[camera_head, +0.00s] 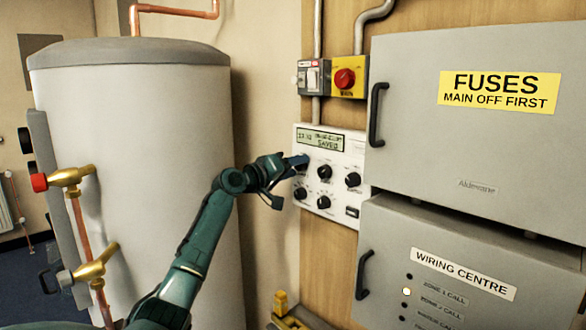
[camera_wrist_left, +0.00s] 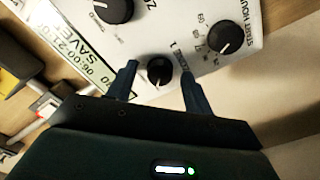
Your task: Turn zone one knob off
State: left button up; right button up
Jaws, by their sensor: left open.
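The white controller panel (camera_head: 333,205) is on the wooden board, with a greenish display (camera_head: 320,140) whose lower line reads SAVED. In the left wrist view a small black knob (camera_wrist_left: 160,72) sits beside lettering that reads ZONE 1. My left gripper (camera_head: 299,161) is at the panel's upper left, below the display. In the left wrist view the open fingers (camera_wrist_left: 159,68) stand on either side of the small knob, with gaps visible. In the head view the gripper hides this knob. My right gripper is not in view.
Other black knobs, including one (camera_head: 325,172) at the panel's middle and the START HOUR knob (camera_wrist_left: 224,36), are close by. A red rotary switch (camera_head: 344,78) is above. The fuse cabinet (camera_head: 420,150) and wiring centre (camera_head: 450,235) stand right; a grey tank (camera_head: 135,130) stands left.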

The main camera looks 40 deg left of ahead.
pick_arm(q)
jog(key=shift+s+f, duration=0.1)
jog(key=shift+s, duration=0.15)
jog(key=s+a+b, duration=0.1)
jog(key=s+b, duration=0.3)
jog(key=s, duration=0.8)
jog(key=shift+s+b, duration=0.3)
jog(key=shift+b, duration=0.1)
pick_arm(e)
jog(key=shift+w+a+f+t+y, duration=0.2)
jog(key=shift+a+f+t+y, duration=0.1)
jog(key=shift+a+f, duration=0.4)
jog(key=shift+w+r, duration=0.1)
